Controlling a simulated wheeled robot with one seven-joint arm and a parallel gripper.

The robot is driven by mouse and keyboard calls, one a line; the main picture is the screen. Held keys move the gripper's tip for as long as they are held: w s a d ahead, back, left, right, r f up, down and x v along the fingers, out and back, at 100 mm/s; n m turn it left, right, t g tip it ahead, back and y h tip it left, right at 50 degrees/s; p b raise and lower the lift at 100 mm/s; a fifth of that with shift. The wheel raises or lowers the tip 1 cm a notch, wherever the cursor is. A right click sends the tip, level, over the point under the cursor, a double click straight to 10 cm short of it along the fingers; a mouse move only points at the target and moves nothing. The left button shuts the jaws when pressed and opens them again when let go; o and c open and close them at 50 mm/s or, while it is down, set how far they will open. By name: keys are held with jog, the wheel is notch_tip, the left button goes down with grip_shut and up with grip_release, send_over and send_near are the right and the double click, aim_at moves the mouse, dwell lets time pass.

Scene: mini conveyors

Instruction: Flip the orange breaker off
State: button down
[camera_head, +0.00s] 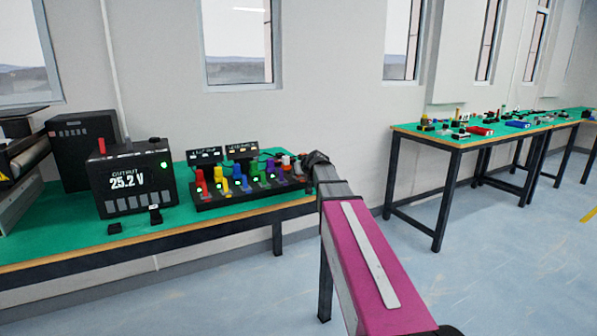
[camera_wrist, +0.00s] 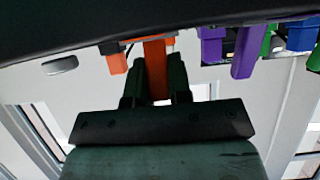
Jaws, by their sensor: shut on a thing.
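The breaker panel (camera_head: 243,198) sits on the green table at left, with a row of coloured levers. In the wrist view, an orange lever (camera_wrist: 154,55) stands between the two dark fingers of my gripper (camera_wrist: 157,66), which is shut on it. A second orange part (camera_wrist: 117,62) hangs just left of it. A purple lever (camera_wrist: 244,55) is to the right, apart from the fingers. In the head view my gripper (camera_head: 305,163) is at the right end of the row; it partly hides the end levers. I cannot tell the lever's on or off position.
A black power box (camera_head: 133,180) reading 25.2 V stands left of the panel. Green (camera_wrist: 267,42) and blue (camera_wrist: 300,38) levers are farther right in the wrist view. Another green-topped table (camera_head: 480,137) with small parts stands at right. The floor between the tables is clear.

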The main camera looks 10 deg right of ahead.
dwell(0.3)
jog(key=c, duration=1)
grip_release()
jog(key=shift+c, duration=0.2)
jog(key=v, duration=1.1)
jog(key=shift+f, duration=0.1)
